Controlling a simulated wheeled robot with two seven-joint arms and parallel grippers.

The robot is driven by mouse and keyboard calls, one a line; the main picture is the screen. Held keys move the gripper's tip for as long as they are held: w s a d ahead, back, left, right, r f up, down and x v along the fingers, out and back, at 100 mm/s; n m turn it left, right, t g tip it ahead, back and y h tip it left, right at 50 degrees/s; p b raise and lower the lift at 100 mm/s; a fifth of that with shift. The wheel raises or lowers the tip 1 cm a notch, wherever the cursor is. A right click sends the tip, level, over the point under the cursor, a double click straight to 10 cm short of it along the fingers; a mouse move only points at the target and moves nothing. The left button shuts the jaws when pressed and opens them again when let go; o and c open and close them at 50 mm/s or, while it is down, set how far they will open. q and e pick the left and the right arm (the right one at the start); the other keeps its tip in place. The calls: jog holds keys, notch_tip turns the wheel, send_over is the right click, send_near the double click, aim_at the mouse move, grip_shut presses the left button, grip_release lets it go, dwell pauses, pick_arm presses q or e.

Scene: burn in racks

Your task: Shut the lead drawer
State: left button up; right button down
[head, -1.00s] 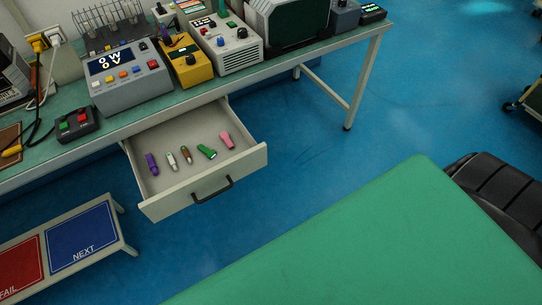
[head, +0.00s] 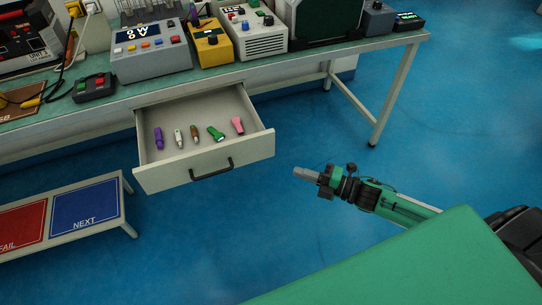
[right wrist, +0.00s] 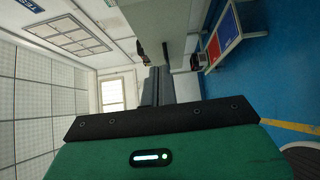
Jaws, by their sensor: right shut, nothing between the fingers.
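The lead drawer (head: 205,165) stands pulled out under the green-topped bench in the head view. It has a pale front with a black bar handle (head: 212,170). Several small items lie inside, among them a purple one (head: 159,139), a green one (head: 215,134) and a pink one (head: 238,126). My right gripper (head: 298,171) is shut and empty. It is to the right of the drawer front, apart from it, over the blue floor. In the right wrist view the gripper (right wrist: 158,85) points away from the camera. My left gripper is not in view.
The bench (head: 125,101) carries several instruments, including a grey power unit (head: 150,62) and a yellow box (head: 211,45). A bench leg (head: 392,100) stands behind and right of my right gripper. A low stand with red and blue NEXT (head: 85,208) panels is at lower left. Floor before the drawer is clear.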

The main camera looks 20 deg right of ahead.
send_near(256, 149)
jog(key=a, duration=0.4)
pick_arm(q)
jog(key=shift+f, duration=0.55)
pick_arm(e)
jog(key=shift+w, duration=2.05)
